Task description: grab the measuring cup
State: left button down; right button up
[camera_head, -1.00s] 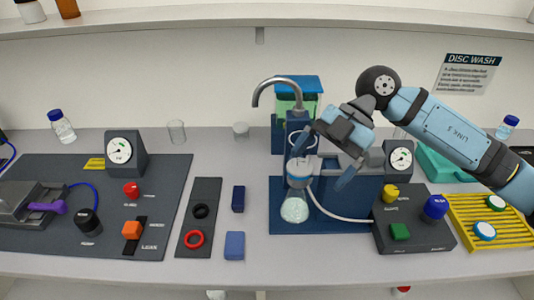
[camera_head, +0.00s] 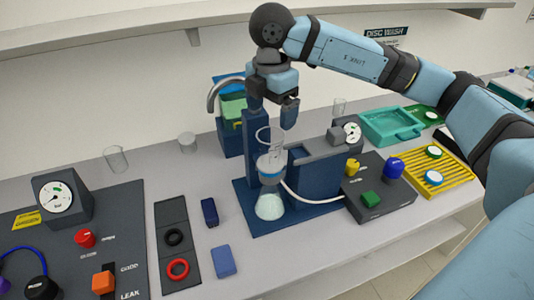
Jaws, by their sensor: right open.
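My right gripper (camera_head: 273,113) points down with its fingers apart and empty, above the blue filter rig (camera_head: 318,178). Below it, a clear cylinder (camera_head: 270,143) stands upright on the rig's clear-and-blue holder (camera_head: 271,168), over a rounded flask (camera_head: 270,206). The gripper looks apart from the cylinder, though depth is hard to judge. Other clear vessels are a glass (camera_head: 115,159) at the back left, a short cup (camera_head: 187,143) and a glass (camera_head: 339,107) behind the rig. I cannot tell for sure which is the measuring cup. My left gripper is out of view.
A pale tube curves from the rig to the control box (camera_head: 375,192). A teal tray (camera_head: 392,127) and yellow rack (camera_head: 447,177) are at right. Bench around the short cup is clear.

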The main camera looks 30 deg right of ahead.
aim_at(271, 145)
jog(key=shift+f+p, duration=0.9)
jog(key=shift+f, duration=3.9)
jog(key=c, duration=1)
